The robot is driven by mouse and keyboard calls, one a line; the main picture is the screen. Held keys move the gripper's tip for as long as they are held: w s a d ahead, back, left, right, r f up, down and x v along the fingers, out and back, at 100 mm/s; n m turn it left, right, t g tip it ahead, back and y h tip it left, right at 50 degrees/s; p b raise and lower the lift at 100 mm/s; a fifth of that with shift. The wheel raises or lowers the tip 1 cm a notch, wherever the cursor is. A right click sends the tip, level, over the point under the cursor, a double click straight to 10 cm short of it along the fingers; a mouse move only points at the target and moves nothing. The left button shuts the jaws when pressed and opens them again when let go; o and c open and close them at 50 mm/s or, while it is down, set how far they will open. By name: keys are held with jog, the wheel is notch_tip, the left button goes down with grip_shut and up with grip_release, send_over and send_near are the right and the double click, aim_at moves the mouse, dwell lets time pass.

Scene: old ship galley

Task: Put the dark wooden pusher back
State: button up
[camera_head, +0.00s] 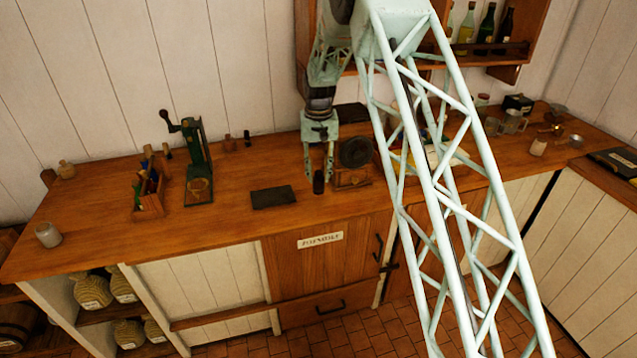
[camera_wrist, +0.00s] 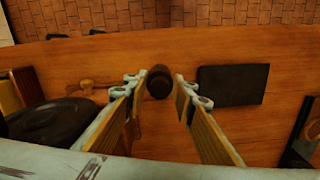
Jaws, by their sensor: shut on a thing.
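The dark wooden pusher (camera_head: 318,183) is a short dark cylinder between the fingertips of my gripper (camera_head: 319,165). It looks upright, low over the counter beside the black slab and the grinder; I cannot tell whether it touches the counter. In the wrist view the pusher (camera_wrist: 160,83) shows end-on, with a finger of my gripper (camera_wrist: 161,88) on each side. My gripper is shut on it.
A flat black slab (camera_head: 273,196) lies left of my gripper. A box grinder with a dark round top (camera_head: 355,153) stands close on the right. A green press (camera_head: 198,170) and a bottle crate (camera_head: 150,196) stand farther left. The wooden counter (camera_head: 235,215) is clear at the front.

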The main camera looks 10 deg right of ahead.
aim_at(319, 182)
jog(key=shift+f, duration=0.1)
jog(key=shift+f, duration=1.7)
jog(key=o, duration=1)
jog(key=shift+f, duration=0.1)
jog(key=shift+c, duration=0.2)
notch_tip(319, 182, up, 11)
jog(key=shift+f, duration=0.1)
jog(key=shift+r, duration=0.75)
jog(key=shift+r, duration=0.1)
